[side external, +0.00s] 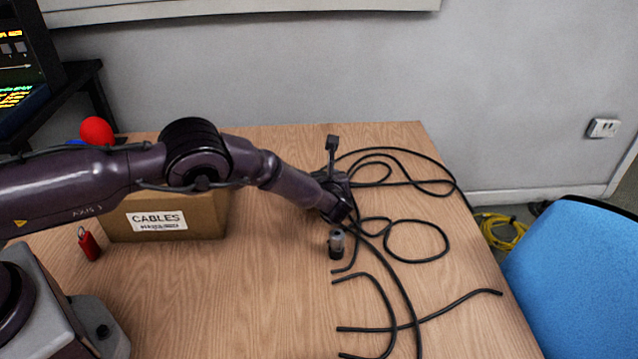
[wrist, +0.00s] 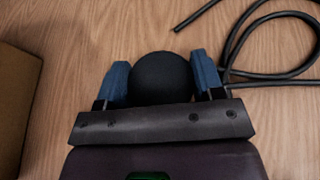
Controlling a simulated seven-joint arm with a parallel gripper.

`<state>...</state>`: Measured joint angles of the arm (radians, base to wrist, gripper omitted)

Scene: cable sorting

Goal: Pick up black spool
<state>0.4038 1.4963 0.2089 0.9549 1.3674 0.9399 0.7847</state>
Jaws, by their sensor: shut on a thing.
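The black spool (wrist: 160,78) shows as a dark, round shape between the two blue fingers of my gripper (wrist: 161,66) in the wrist view. My gripper is shut on it, with one finger against each side. In the side external view my gripper (side external: 337,236) points down over the middle of the table. The spool (side external: 336,252) shows there as a small dark shape at the fingertips. I cannot tell whether its underside touches the table.
Loose black cables (side external: 415,258) lie on the wooden table (side external: 270,300), close on the right of my gripper. A cardboard box (side external: 200,215) labelled CABLES stands to the left, with a red tagged item (side external: 89,245) beside it. A blue chair (side external: 580,270) is at the right.

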